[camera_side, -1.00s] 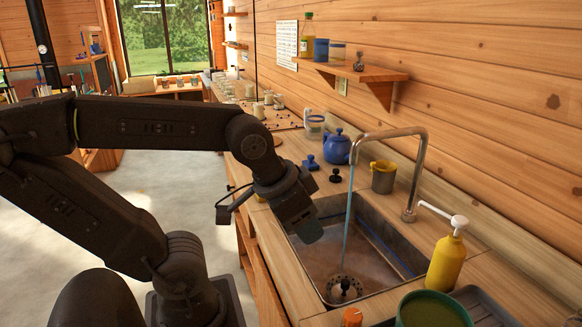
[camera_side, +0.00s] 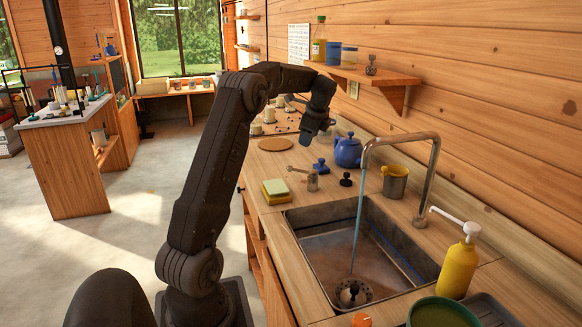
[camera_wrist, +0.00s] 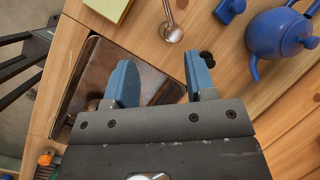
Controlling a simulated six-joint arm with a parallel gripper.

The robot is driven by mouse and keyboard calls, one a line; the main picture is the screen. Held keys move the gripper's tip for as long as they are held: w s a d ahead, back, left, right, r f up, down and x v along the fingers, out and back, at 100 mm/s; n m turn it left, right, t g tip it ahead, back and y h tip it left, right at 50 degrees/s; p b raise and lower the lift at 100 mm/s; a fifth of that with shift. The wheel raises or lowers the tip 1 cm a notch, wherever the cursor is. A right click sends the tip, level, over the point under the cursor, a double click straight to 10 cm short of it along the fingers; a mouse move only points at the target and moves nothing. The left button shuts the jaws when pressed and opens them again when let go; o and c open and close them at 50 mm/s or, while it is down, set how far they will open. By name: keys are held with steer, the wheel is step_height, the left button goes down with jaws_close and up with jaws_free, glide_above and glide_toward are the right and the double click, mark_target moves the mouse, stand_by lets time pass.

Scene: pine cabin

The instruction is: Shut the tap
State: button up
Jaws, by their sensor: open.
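The tap (camera_side: 432,170) is a bent metal spout rising from the counter behind the sink. A thin stream of water (camera_side: 357,225) runs from its mouth into the steel sink (camera_side: 320,230). My gripper (camera_side: 318,138) is above the counter beyond the sink's far end, left of the blue teapot and well apart from the tap. In the wrist view my gripper (camera_wrist: 160,76) has two spread blue fingers with nothing between them. The sink (camera_wrist: 88,75) shows partly behind the left finger; the tap is not visible there.
A grey-yellow mug (camera_side: 395,182) stands by the tap. A yellow soap bottle (camera_side: 457,268) is at right.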

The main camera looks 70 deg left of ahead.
mark_target(291, 167)
steer(key=shift+m+g, duration=0.3)
steer(key=x, duration=0.5)
steer(key=a+x, duration=0.1)
steer(key=x, duration=0.5)
steer(key=a+r+x, duration=0.1)
steer(key=x, duration=0.4)
steer(key=shift+s+a+f, duration=0.3)
steer(key=shift+s+a, duration=0.05)
steer(key=shift+s, duration=0.05)
jaws_close()
